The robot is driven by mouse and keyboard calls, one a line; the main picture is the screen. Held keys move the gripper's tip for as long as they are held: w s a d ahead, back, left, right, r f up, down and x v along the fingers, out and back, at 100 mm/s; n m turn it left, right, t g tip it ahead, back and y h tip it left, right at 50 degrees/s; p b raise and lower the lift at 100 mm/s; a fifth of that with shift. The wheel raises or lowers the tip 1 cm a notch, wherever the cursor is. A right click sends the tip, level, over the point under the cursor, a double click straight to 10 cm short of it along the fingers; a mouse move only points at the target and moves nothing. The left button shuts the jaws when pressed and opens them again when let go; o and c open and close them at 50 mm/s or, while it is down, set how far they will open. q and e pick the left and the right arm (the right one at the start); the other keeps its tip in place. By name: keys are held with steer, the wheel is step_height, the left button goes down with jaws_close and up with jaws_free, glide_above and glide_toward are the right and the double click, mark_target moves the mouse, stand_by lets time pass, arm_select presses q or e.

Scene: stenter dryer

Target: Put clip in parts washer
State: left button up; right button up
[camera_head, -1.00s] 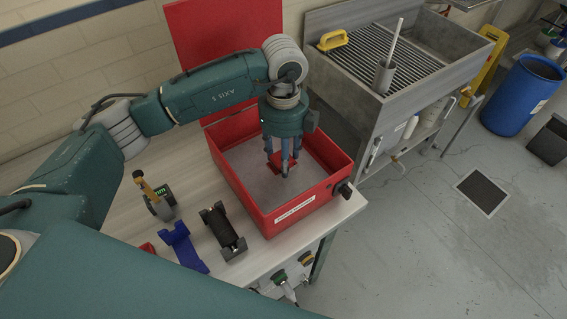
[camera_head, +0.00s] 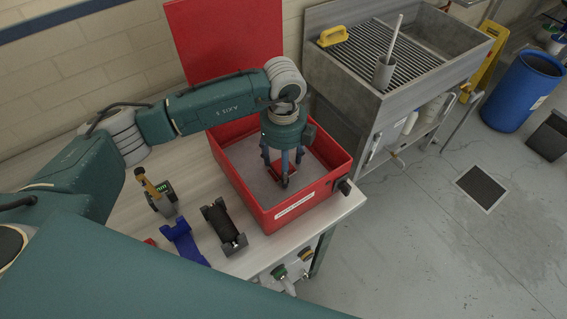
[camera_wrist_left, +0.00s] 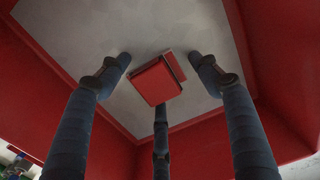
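The parts washer (camera_head: 318,196) is an open red bin with a raised red lid (camera_head: 225,45) and a light grey floor. The clip, a small red block (camera_wrist_left: 157,82), is inside the bin, and it also shows between my fingers in the head view (camera_head: 287,168). My left gripper (camera_head: 284,170) points down inside the bin. In the wrist view its fingers (camera_wrist_left: 160,85) are spread around the clip, with clear gaps at both sides. The clip appears to lie on the bin floor. My right gripper is out of view.
Left of the washer on the bench (camera_head: 200,158) stand a gauge with a yellow handle (camera_head: 157,191), a blue cradle (camera_head: 184,243) and a black roller-like part (camera_head: 224,225). A metal sink (camera_head: 400,75) stands to the right. A blue barrel (camera_head: 522,92) is farther right.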

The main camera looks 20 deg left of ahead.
arm_select(q)
steer(key=shift+r, duration=0.35)
step_height(320, 180, up, 12)
steer(key=b, duration=0.3)
steer(key=shift+f+b, duration=0.15)
steer(key=shift+b, duration=0.25)
steer(key=shift+f, duration=0.15)
